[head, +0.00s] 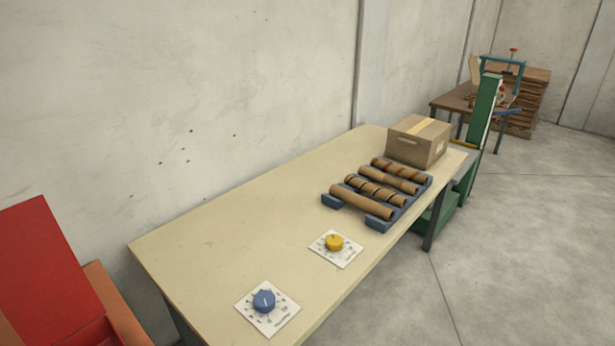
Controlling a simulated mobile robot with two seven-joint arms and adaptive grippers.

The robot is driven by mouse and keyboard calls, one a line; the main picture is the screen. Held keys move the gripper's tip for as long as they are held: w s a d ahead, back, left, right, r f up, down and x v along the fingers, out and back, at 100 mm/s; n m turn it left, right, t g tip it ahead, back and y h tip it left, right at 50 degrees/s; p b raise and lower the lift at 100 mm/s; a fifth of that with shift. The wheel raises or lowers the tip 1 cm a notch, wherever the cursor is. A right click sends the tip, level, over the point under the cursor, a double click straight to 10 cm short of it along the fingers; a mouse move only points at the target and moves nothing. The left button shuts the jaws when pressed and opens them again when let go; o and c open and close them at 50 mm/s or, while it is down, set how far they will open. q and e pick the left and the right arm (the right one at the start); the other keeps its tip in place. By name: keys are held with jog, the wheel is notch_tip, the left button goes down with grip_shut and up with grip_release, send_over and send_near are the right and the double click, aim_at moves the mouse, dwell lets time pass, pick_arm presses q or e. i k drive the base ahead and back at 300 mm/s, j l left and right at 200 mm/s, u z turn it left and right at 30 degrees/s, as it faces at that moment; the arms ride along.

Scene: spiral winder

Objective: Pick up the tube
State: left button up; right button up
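Several brown cardboard tubes lie side by side in a dark blue rack (379,224) on the long beige table. The nearest tube (361,202) is plain. The one behind it (376,190) has dark bands. A further tube (389,180) shows little marking, and the farthest tube (401,170) has darker bands or patches. Which tube is meant cannot be told from this view. Neither of my grippers shows in the head view.
The beige table (215,245) stands along a concrete wall. A cardboard box (418,141) sits behind the rack. A green machine (485,120) stands beyond; the left tabletop is clear.

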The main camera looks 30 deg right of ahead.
aim_at(400, 201)
jog(key=i+l+u, duration=0.2)
jog(key=l+u, duration=0.15)
jog(key=l, duration=0.85)
jog(key=l+u, duration=0.3)
jog(key=l, duration=0.9)
jog(key=i, duration=0.05)
